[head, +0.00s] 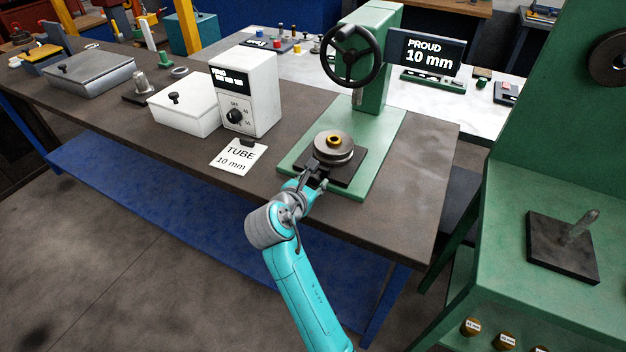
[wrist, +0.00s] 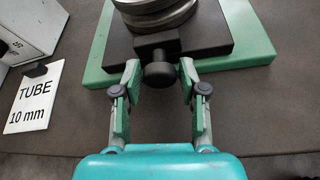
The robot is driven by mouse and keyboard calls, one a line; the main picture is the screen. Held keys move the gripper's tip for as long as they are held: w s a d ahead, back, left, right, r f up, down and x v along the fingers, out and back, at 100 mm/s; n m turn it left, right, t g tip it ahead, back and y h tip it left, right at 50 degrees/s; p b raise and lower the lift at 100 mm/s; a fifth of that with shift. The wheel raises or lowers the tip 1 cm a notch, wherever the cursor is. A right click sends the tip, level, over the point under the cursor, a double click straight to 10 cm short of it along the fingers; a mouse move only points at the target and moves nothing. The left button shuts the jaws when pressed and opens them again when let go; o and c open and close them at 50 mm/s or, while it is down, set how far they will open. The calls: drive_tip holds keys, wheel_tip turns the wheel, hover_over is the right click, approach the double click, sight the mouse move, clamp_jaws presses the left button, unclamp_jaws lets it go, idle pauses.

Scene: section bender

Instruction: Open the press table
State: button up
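The green press (head: 376,75) stands on the workbench with a black handwheel (head: 352,56). On its green base (head: 377,145) lies a dark square plate (head: 343,178), which looks like the press table. A grey grooved roller with a brass centre (head: 334,146) sits on the plate. A dark round knob (wrist: 160,75) sticks out from a block on the plate's front edge in the wrist view. My gripper (wrist: 160,83) is open, with one finger on each side of the knob and small gaps visible. In the head view my gripper (head: 314,176) hides the knob.
A white card reading TUBE 10 mm (head: 239,157) lies left of the press, before a white box with a dial (head: 245,92). A display (head: 427,54) reads PROUD 10 mm. A green machine (head: 560,190) stands at right. The bench front is clear.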

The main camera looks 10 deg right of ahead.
drive_tip(key=shift+o, duration=0.5)
drive_tip(key=v, duration=1.2)
